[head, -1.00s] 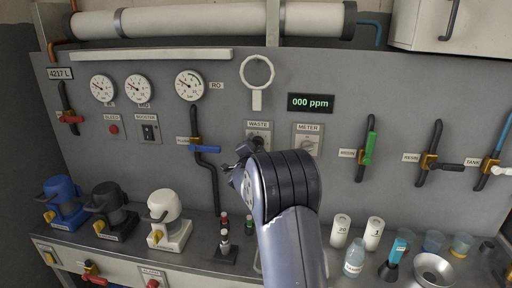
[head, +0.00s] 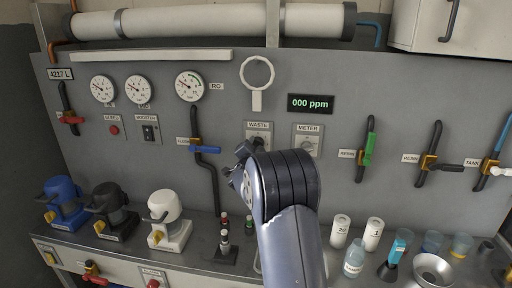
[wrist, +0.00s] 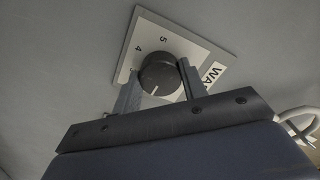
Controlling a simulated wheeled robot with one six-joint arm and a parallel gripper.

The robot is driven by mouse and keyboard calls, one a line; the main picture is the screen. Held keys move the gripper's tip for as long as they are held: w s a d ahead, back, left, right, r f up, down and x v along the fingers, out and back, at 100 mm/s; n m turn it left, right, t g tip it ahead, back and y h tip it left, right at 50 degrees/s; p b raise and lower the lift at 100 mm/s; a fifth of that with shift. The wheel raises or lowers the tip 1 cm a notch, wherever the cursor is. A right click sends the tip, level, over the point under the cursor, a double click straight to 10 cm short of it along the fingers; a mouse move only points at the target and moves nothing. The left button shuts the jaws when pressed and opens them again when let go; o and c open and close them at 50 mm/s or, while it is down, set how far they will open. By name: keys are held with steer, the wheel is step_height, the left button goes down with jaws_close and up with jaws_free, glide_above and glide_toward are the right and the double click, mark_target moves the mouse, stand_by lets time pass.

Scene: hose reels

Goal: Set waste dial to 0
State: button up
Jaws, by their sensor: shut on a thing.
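The waste dial is a dark round knob (wrist: 160,77) on a pale plate (wrist: 151,33) with part of its "WASTE" label showing in the wrist view. A white pointer line on the knob faces down toward my gripper. My gripper (wrist: 158,84) has one finger on each side of the knob and is shut on it. In the head view, the WASTE plate (head: 257,128) shows above my arm, which hides much of the dial.
A blue-handled valve (head: 205,149) is to the left, and a white ring (head: 257,73) hangs above. Bottles and cups (head: 354,257) stand on the counter below.

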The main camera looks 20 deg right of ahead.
steer(key=n+p, duration=0.2)
steer(key=n, duration=0.3)
steer(key=n+p, duration=0.5)
steer(key=n, duration=0.8)
steer(key=shift+n, duration=0.4)
steer(key=o, duration=1)
steer(key=shift+c, duration=0.2)
steer(key=shift+s, duration=0.1)
